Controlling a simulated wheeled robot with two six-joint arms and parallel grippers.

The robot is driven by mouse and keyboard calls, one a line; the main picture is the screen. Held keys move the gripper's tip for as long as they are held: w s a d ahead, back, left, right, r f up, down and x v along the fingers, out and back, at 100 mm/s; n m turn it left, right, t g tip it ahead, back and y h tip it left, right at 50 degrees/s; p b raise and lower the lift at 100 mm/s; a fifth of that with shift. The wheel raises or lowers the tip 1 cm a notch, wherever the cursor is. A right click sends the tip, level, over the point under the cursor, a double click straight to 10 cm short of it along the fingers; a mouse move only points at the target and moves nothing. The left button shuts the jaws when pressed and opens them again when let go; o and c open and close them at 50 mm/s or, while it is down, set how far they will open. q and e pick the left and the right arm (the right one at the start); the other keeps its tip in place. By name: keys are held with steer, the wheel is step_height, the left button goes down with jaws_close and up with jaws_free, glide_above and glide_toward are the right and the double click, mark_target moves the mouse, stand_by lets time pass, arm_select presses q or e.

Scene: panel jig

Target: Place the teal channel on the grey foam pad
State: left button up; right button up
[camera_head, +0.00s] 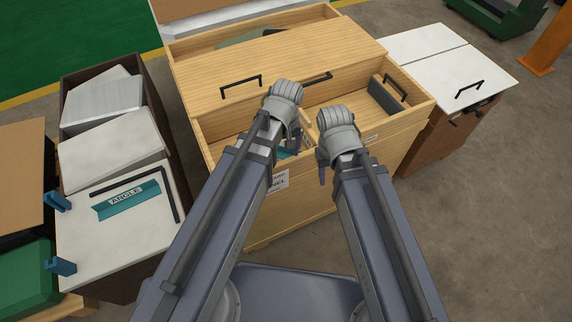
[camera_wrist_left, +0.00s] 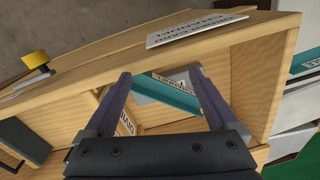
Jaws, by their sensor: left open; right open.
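A teal strip, seemingly the teal channel (camera_wrist_left: 172,93), lies in the open front of the wooden chest. In the head view only a small teal piece (camera_head: 288,152) shows beside the left hand. My left gripper (camera_wrist_left: 159,73) is open above the strip, with no contact visible. My right gripper (camera_head: 322,165) is open, over the chest's front edge and apart from the left; its fingers are mostly hidden.
The wooden chest (camera_head: 280,62) has a lid panel with black handles. A dark grey slab (camera_head: 384,95) leans in its right compartment. At left, a teal angle piece (camera_head: 127,200) lies on a white board (camera_head: 90,248). A white-topped cabinet (camera_head: 430,55) stands at right.

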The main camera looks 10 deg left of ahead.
arm_select(q)
steer(key=s+d+m, duration=0.2)
steer(key=s+m, duration=0.4)
steer(key=m, duration=0.2)
steer(key=shift+s+d, duration=0.25)
steer(key=shift+d, duration=0.05)
steer(key=shift+c, duration=0.3)
stand_by(0.4)
